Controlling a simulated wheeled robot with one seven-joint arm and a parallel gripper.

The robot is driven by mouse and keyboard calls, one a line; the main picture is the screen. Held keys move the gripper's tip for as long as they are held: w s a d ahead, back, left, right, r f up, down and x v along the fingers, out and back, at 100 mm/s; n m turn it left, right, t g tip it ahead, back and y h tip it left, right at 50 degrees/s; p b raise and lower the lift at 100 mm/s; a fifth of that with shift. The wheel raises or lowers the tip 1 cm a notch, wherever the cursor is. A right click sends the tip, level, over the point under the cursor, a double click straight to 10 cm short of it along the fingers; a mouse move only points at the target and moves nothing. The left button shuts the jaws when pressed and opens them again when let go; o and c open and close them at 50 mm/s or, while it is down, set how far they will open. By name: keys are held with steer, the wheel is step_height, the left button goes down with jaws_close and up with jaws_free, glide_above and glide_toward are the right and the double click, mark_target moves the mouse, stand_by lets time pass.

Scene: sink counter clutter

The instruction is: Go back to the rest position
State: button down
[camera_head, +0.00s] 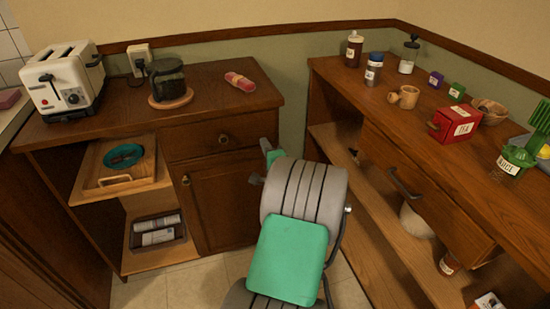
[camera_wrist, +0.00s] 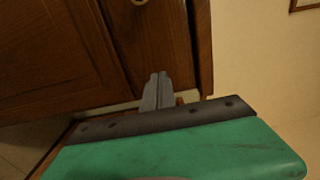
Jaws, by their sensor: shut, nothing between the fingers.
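My gripper (camera_wrist: 157,78) shows in the wrist view with its two grey fingers together, shut and empty. Behind the fingers is the brown wooden front of a cabinet, with a small knob at the top. In the head view my grey and green arm rises from the bottom centre in front of the left cabinet (camera_head: 216,190). The gripper end is mostly hidden behind the arm there; only small grey and green parts show beside the cabinet door's right edge.
A toaster (camera_head: 65,82), a coffee pot (camera_head: 168,80) and a pink package (camera_head: 240,81) stand on the left counter. A tray (camera_head: 140,180) is pulled out below. Floor shows between the cabinets.

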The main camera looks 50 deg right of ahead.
steer(key=v, duration=0.7)
steer(key=w+a+r+n+g+y+p, duration=0.1)
steer(key=w+a+r+n+y+p, duration=0.2)
steer(key=a, duration=0.4)
steer(key=w+a+r+n+g+y+p, duration=0.1)
steer(key=w+a+n+y+p, duration=0.2)
steer(key=w+a+n+y, duration=0.25)
steer(key=w+a+r+n+g+y+p, duration=0.1)
steer(key=w+a+r+n+p, duration=0.15)
steer(key=a+n, duration=0.4)
steer(key=s+a+r+n+g+y+p, duration=0.1)
steer(key=a+r+n+g+p, duration=0.1)
steer(key=a, duration=0.5)
steer(key=s+a+r+n+g+y+p, duration=0.1)
steer(key=s+a+r+n+g+p, duration=0.15)
steer(key=a, duration=0.45)
steer(key=s+a+r+n+g+h+p, duration=0.1)
steer(key=s+a+r+n+g+p, duration=0.3)
steer(key=s, duration=0.7)
step_height(320, 180, up, 2)
steer(key=a+n+p, duration=0.1)
steer(key=a, duration=0.2)
steer(key=shift+s+r, duration=0.2)
steer(key=shift+n+h, duration=0.25)
